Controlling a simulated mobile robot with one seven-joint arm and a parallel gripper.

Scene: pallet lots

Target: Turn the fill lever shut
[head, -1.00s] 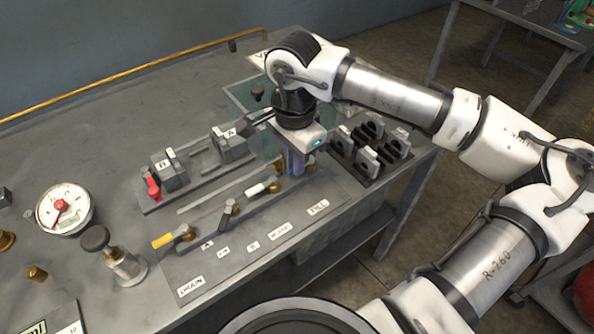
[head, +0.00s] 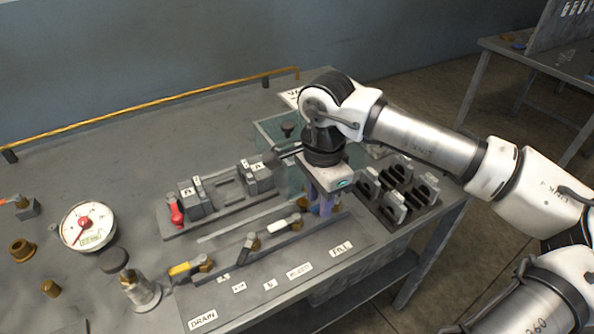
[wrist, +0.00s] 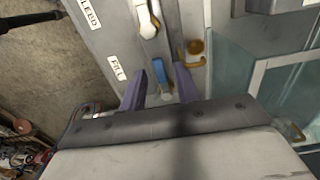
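The fill lever (wrist: 160,74) has a blue handle and shows in the wrist view beside the FILL label (wrist: 117,67). My gripper (wrist: 161,80) is open, with one purple finger on each side of the blue handle and a visible gap at both sides. In the head view my gripper (head: 321,205) points down over the right end of the lever panel, behind the FILL label (head: 340,249). The fingers and wrist mostly hide the fill lever there. I cannot tell whether a finger touches the handle.
White-handled lever (head: 284,224) stands just left of my gripper, with a yellow-handled lever (head: 187,267) farther left. A rack of dark and grey blocks (head: 397,190) is close on the right. A glass-sided tank (head: 272,130) stands behind. A gauge (head: 88,226) sits far left.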

